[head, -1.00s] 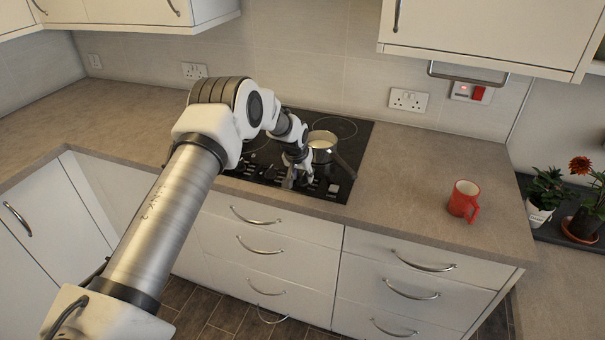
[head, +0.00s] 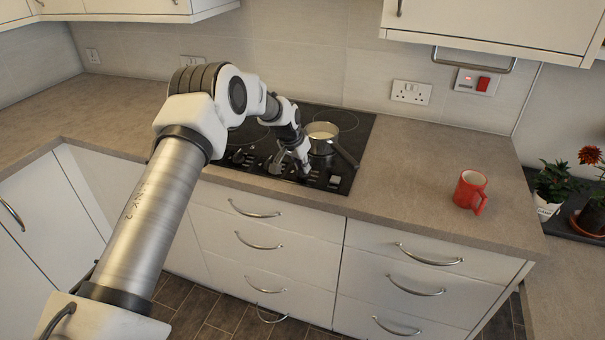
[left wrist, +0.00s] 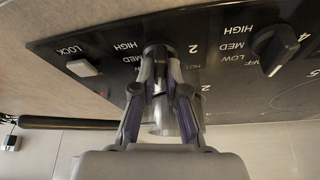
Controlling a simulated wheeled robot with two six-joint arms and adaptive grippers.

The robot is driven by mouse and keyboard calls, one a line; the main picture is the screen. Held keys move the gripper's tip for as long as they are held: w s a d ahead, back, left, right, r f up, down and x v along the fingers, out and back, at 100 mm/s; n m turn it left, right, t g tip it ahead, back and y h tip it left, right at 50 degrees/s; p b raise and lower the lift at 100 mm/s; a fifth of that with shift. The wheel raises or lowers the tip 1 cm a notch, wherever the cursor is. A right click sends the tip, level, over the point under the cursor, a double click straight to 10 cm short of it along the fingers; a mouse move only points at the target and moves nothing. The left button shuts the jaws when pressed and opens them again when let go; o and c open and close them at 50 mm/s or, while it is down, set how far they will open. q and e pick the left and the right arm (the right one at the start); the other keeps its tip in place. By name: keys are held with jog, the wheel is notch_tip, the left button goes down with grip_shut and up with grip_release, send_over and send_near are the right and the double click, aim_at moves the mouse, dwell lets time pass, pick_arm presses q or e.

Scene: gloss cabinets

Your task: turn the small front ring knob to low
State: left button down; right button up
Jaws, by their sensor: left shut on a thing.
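The black hob's control strip (head: 278,167) runs along its front edge and carries several dark knobs. My left gripper (head: 306,173) is over the right part of this strip, its fingers pointing down. In the left wrist view, which shows the panel upside down, my left gripper (left wrist: 160,83) is shut on a dark knob (left wrist: 158,51). HIGH and MED are printed to the knob's left; the fingers hide most of it, so I cannot tell its setting. A neighbouring knob (left wrist: 277,48) stands free on the right. My right gripper is not in view.
A steel saucepan (head: 318,144) with pale contents stands just behind my gripper, its dark handle (head: 346,156) jutting towards the front right. A white LOCK button (left wrist: 83,67) is beside the held knob. A red mug (head: 470,190) stands on clear worktop to the right.

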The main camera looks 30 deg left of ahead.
pick_arm(q)
jog(key=m+b, duration=0.1)
jog(key=m+h+b, duration=0.1)
jog(key=shift+f+m+b, duration=0.3)
jog(key=shift+b, duration=0.1)
jog(key=shift+r+m+g+h+b, duration=0.2)
jog(key=shift+m+g+h+b, duration=0.1)
jog(key=shift+m+b, duration=0.65)
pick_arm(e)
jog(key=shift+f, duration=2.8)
pick_arm(q)
jog(key=shift+m, duration=0.35)
jog(key=c, duration=1.2)
grip_release()
jog(key=shift+a, duration=0.1)
jog(key=shift+r, duration=0.1)
jog(key=v, duration=1.2)
